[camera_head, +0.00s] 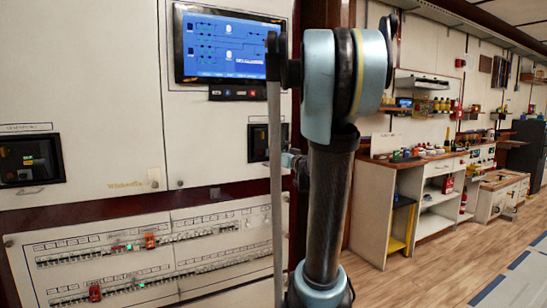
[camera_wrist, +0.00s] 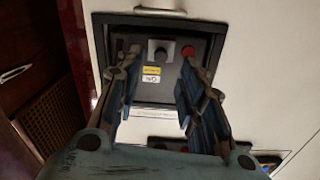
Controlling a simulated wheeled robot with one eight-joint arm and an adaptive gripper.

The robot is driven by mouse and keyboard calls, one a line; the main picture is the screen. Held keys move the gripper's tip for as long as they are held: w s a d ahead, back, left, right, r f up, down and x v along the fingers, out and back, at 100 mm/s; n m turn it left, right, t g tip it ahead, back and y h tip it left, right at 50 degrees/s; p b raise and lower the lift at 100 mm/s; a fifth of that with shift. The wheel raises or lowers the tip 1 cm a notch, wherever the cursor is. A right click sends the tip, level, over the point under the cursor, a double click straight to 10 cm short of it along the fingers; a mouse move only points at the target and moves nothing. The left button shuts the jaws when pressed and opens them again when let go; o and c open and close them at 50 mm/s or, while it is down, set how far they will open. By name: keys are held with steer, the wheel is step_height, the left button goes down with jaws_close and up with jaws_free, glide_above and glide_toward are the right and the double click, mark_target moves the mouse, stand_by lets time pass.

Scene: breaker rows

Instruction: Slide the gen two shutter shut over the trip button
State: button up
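In the wrist view a dark recessed panel (camera_wrist: 125,29) is set in a pale cabinet face. It has a black knob (camera_wrist: 160,50), an upside-down yellow and white label (camera_wrist: 152,74) and a red button (camera_wrist: 187,51), which is uncovered. A silver handle (camera_wrist: 160,11) is at its top edge in this view. I cannot tell the shutter's full outline. My gripper (camera_wrist: 161,60) is open and empty, its fingers either side of the knob and label, the right fingertip close to the red button. In the head view a dark panel (camera_head: 257,142) is partly hidden behind my arm.
A similar black panel (camera_head: 30,160) with a handle is at the left in the head view. A blue screen (camera_head: 222,48) hangs above, and breaker rows (camera_head: 125,250) run below. A workbench with shelves (camera_head: 435,195) stands at the right. Open floor (camera_head: 420,275) lies before it.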

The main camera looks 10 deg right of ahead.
steer(key=x, duration=0.6)
steer(key=shift+w, duration=0.15)
steer(key=shift+f, duration=0.1)
jaws_close()
